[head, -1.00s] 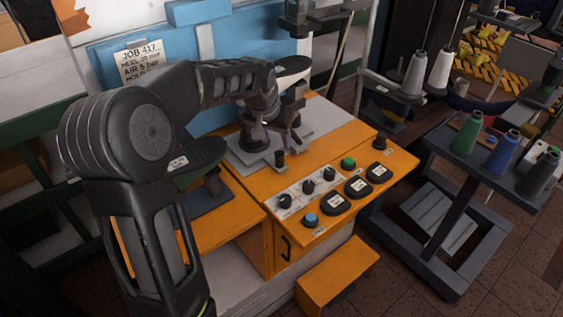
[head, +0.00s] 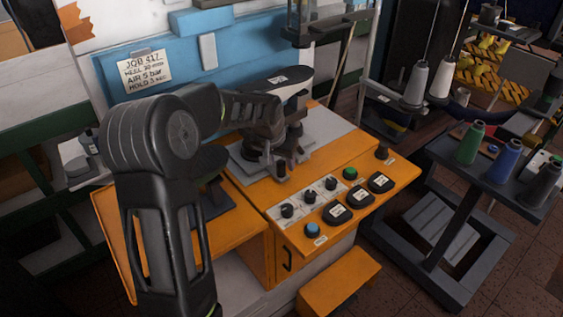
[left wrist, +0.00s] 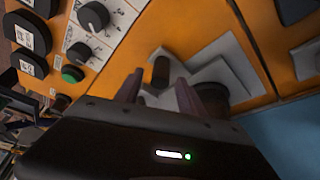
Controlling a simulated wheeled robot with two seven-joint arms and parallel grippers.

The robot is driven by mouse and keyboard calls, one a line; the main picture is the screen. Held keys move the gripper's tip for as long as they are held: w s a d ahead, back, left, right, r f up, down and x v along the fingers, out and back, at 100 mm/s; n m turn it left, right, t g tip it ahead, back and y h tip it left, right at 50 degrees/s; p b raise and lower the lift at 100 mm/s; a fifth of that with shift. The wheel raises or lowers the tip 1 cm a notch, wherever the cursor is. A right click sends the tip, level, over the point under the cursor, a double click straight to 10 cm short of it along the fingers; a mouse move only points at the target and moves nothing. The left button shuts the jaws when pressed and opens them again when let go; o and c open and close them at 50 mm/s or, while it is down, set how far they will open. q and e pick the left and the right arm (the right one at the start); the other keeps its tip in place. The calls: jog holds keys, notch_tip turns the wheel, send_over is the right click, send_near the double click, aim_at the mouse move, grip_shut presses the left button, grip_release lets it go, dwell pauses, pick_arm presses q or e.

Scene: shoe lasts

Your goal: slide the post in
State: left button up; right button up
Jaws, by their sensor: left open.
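The post (head: 297,106) is a dark upright piece on a grey plate (head: 245,165) on the orange bench. It carries a dark shoe last (head: 280,82) with a white tag. A short dark peg (left wrist: 160,72) stands on a pale slide in front of the post. My left gripper (left wrist: 159,88) is open, its fingertips on either side of the peg's line in the left wrist view. I cannot tell whether they touch the peg. In the head view my wrist and arm hide much of the plate and post. My right gripper is not in view.
A panel of knobs and buttons (head: 330,205), with a green button (head: 350,173), lies just right of the gripper. A thread rack (head: 480,165) with several spools stands at the right. A blue machine wall (head: 175,60) rises behind the plate.

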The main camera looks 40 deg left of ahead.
pick_arm(q)
jog(key=shift+x, duration=0.9)
jog(key=shift+c, duration=0.6)
grip_shut()
jog(key=shift+r, duration=0.1)
